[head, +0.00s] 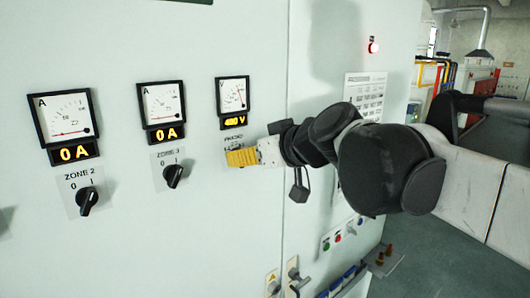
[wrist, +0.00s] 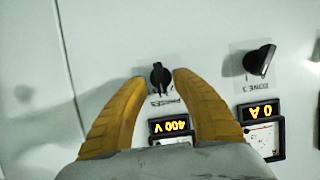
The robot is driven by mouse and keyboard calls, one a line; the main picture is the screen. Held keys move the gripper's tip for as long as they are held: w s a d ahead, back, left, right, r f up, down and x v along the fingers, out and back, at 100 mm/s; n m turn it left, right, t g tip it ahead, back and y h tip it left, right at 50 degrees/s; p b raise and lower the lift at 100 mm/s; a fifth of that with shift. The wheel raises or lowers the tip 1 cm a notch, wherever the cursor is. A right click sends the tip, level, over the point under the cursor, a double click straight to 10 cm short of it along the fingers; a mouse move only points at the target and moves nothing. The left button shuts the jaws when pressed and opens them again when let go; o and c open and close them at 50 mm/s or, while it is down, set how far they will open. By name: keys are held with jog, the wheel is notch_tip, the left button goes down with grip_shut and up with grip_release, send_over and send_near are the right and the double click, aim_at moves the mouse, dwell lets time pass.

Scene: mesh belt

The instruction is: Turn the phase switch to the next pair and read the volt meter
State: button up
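The volt meter (head: 233,95) is the rightmost of three meters on the pale panel. Its amber display (head: 234,123) reads 400 V, and it shows upside down in the wrist view (wrist: 172,125). The phase switch (wrist: 160,77) is a black knob beside the volt meter's display in the wrist view. In the head view my gripper (head: 241,157) hides it. My gripper has yellow fingers (wrist: 161,79), open, with one tip on each side of the knob. Small gaps seem to show between tips and knob; I cannot tell whether they touch.
The zone 3 switch (head: 174,175) and zone 2 switch (head: 87,200) sit left of my gripper, under ammeters (head: 161,109) reading 0 A. A red lamp (head: 373,47) and a printed sheet (head: 366,92) are to the right.

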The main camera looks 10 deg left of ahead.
jog(key=shift+x, duration=0.8)
jog(key=shift+s, duration=0.1)
grip_shut()
jog(key=shift+s, duration=0.1)
jog(key=shift+d, duration=0.1)
